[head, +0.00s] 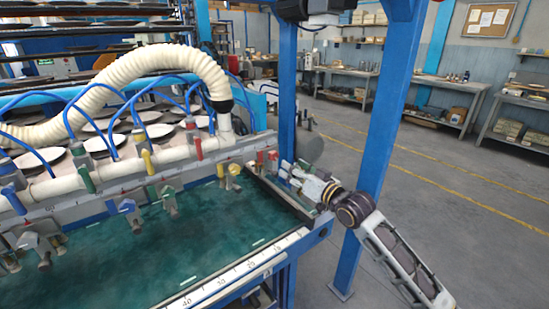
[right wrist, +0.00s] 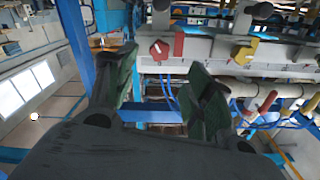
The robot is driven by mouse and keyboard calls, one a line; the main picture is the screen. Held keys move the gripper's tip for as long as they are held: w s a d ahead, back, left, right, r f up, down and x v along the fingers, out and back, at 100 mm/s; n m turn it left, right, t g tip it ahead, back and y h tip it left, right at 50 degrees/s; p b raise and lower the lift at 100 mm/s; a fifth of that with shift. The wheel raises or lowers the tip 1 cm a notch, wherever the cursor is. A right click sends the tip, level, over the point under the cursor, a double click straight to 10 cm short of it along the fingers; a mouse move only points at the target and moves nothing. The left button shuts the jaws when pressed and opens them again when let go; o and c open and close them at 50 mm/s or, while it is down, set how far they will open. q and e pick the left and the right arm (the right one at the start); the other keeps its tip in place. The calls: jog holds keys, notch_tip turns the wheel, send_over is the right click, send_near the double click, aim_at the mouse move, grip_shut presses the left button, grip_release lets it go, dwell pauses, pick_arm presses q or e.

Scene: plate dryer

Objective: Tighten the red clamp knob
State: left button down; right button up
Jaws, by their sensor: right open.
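The red clamp knob (right wrist: 159,50) shows in the right wrist view as a small lobed red knob on a pale block, with an upright red piece (right wrist: 179,45) beside it. In the head view, two small red parts (head: 272,156) stand at the right end of the pale rail; I cannot tell which is the knob. My right gripper (head: 284,170) is by that end. In the right wrist view, its dark green fingers (right wrist: 160,80) are apart and empty. The knob lies beyond the gap between them, apparently not touched. My left gripper is not in view.
Yellow knobs (head: 234,170) sit left of the red parts. Coloured levers and hanging clamps line the rail (head: 120,168) above a green bed (head: 190,245). A ribbed white hose (head: 150,62) arches behind. A blue post (head: 385,130) stands behind my right arm. Open floor lies right.

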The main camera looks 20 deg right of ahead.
aim_at(275, 157)
jog(key=shift+x, duration=5.4)
jog(key=shift+f, duration=0.1)
jog(key=c, duration=1)
